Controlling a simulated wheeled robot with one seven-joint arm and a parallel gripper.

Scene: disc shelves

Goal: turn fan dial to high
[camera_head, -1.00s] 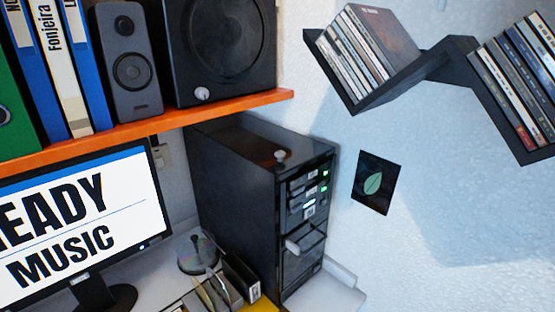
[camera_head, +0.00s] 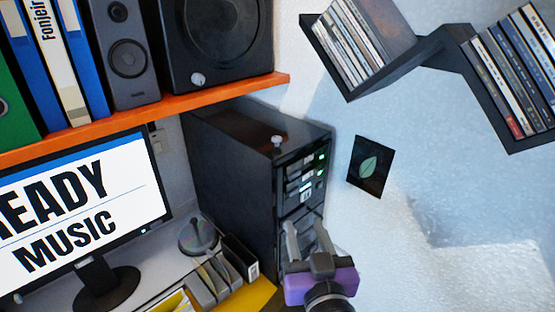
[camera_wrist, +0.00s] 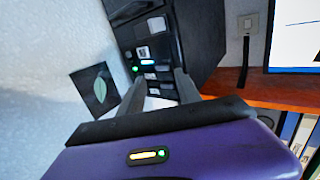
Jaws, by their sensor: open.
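The black computer tower (camera_head: 230,170) stands below the orange shelf, its front with green lights and slots facing right. A small pale knob (camera_head: 277,141) sits on its top near the front edge; I cannot tell whether this is the fan dial, and no label on it is readable. My gripper (camera_head: 304,228), with grey fingers and a purple body, is open and empty before the lower part of the tower front, below the knob. It hides that part of the front. In the upside-down wrist view, my open fingers (camera_wrist: 160,85) point toward the tower's lit front panel (camera_wrist: 148,62).
A black speaker with a pale knob (camera_head: 198,79) stands on the orange shelf (camera_head: 170,118) above. A monitor (camera_head: 85,205) and a disc spindle (camera_head: 197,237) are at left. A leaf picture (camera_head: 370,167) and disc shelves (camera_head: 435,60) are on the wall. The space right of the tower is clear.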

